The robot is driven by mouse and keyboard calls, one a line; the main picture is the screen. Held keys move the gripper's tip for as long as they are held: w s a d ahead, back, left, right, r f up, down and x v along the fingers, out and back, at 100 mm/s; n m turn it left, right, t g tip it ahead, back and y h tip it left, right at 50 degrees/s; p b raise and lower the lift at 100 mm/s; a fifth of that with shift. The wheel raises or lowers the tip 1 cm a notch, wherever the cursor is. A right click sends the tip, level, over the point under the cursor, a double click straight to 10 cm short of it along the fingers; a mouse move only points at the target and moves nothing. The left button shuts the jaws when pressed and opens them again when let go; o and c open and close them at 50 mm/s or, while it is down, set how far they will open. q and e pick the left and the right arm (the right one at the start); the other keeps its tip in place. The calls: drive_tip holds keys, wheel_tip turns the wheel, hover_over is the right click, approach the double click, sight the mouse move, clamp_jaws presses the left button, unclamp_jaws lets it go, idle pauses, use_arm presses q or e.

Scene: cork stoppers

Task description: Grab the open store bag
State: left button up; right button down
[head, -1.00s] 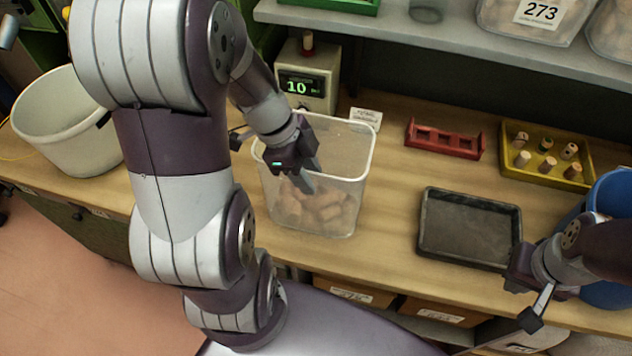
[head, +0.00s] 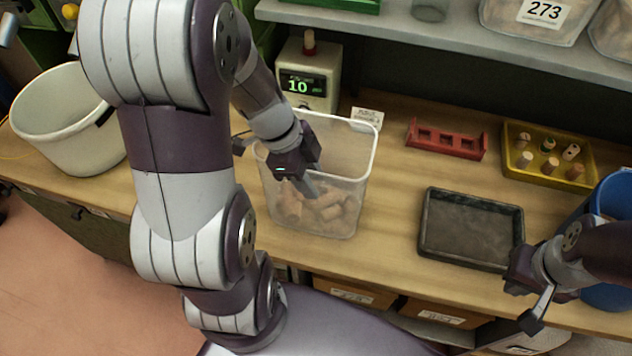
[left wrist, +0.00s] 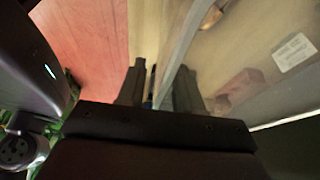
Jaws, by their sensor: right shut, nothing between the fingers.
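The open store bag (head: 347,195) is a clear, box-shaped container with a pale rim, standing on the wooden bench with several corks (head: 322,208) in its bottom. My left gripper (head: 306,188) is at the bag's left side, pointing down, and partly hides its rim. In the left wrist view its two fingers (left wrist: 158,88) are apart, with the edge of a clear wall (left wrist: 178,50) running between them. Whether either finger touches the wall is not clear. My right gripper (head: 531,322) is shut and empty at the bench's front right, away from the bag.
A dark tray (head: 470,230), a red rack (head: 446,140), a yellow tray with corks (head: 590,165) and a blue bin (head: 612,200) stand to the right. A display box reading 10 (head: 306,84) is behind the bag. A white bucket (head: 62,125) is at left.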

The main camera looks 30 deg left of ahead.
idle(0.4)
use_arm(q)
clamp_jaws()
idle(1.3)
